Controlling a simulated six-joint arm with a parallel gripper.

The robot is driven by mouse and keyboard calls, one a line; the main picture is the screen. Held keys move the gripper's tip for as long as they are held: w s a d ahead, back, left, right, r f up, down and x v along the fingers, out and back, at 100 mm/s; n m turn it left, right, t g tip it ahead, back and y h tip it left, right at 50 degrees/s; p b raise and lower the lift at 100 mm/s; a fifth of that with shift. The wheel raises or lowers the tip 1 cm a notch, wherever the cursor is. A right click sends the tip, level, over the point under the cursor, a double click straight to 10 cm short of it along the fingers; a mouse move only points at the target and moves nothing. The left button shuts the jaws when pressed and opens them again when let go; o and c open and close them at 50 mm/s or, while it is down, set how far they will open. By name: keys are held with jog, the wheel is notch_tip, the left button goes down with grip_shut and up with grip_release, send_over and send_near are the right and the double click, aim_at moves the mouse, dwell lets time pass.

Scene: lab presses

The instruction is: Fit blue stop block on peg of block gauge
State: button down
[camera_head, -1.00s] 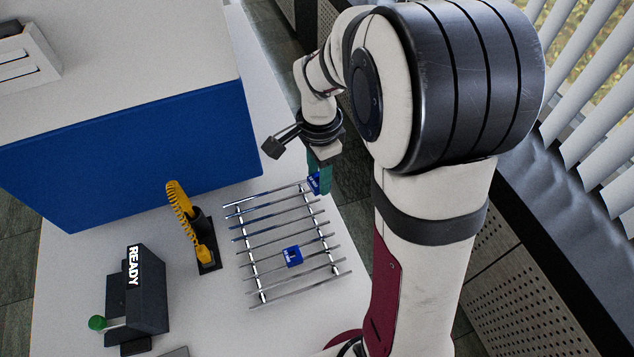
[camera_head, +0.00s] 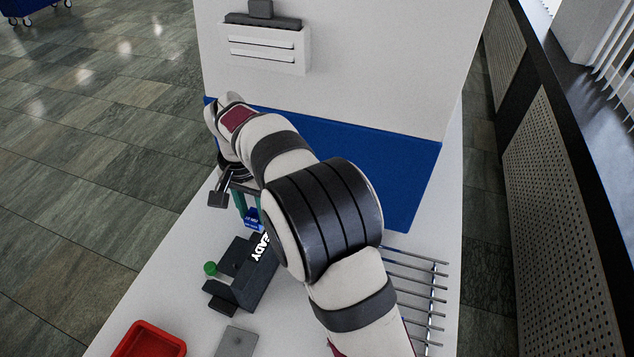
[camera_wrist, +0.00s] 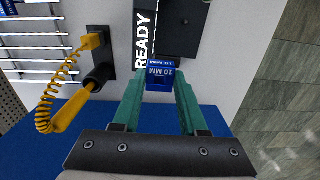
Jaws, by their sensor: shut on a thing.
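My gripper (camera_wrist: 160,95) is shut on the blue stop block (camera_wrist: 161,76), which is marked 10 MM. The block is between the green fingertips in the wrist view. In the head view the block (camera_head: 252,219) hangs below my gripper (camera_head: 246,210), just behind the dark block gauge (camera_head: 262,285) with its READY label. The gauge also shows in the wrist view (camera_wrist: 185,38), beyond the block. A green knob (camera_head: 210,268) is at the gauge's left side. I cannot make out the peg, nor whether the block touches the gauge.
A wire rack (camera_head: 418,300) is partly hidden behind my arm. A yellow coiled-cord tool (camera_wrist: 70,105) stands beside the gauge. A red tray (camera_head: 150,340) and a grey plate (camera_head: 237,342) lie near the front. A large blue-fronted machine (camera_head: 400,175) stands behind.

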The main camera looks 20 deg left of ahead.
send_over(233, 265)
notch_tip(233, 265, down, 4)
jog(key=shift+w+f, duration=0.1)
jog(key=shift+f, duration=0.15)
jog(key=shift+f, duration=2.75)
jog(key=shift+f, duration=1.2)
jog(key=shift+c, duration=1.8)
grip_release()
